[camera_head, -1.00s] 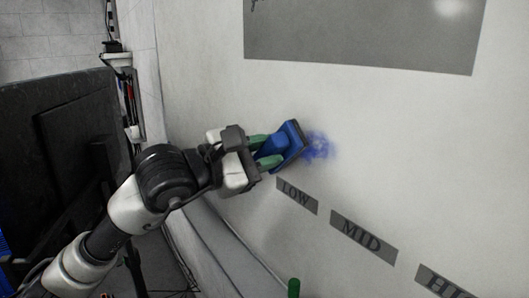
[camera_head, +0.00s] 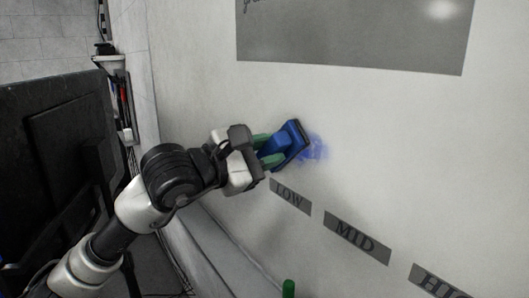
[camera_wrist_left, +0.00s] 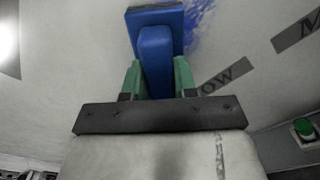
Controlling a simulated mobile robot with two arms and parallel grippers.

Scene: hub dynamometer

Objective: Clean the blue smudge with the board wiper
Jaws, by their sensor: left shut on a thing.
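The board wiper (camera_head: 283,143) is blue with a dark edge. My left gripper (camera_head: 267,150) has green fingers and is shut on the wiper's handle. The wiper also shows in the left wrist view (camera_wrist_left: 156,52), between the green fingers (camera_wrist_left: 156,80). The blue smudge (camera_head: 315,148) is on the white board, just right of the wiper's dark edge. The wiper covers or borders the smudge's left side; I cannot tell if its pad touches the board. In the left wrist view the smudge (camera_wrist_left: 198,28) lies right of the wiper. My right gripper is not in view.
The white board (camera_head: 400,150) carries a grey panel (camera_head: 350,35) above and labels LOW (camera_head: 290,195), MID (camera_head: 356,237) and another at lower right. A green button (camera_wrist_left: 304,128) shows in the left wrist view. A dark screen (camera_head: 60,150) stands at left. The board right of the smudge is clear.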

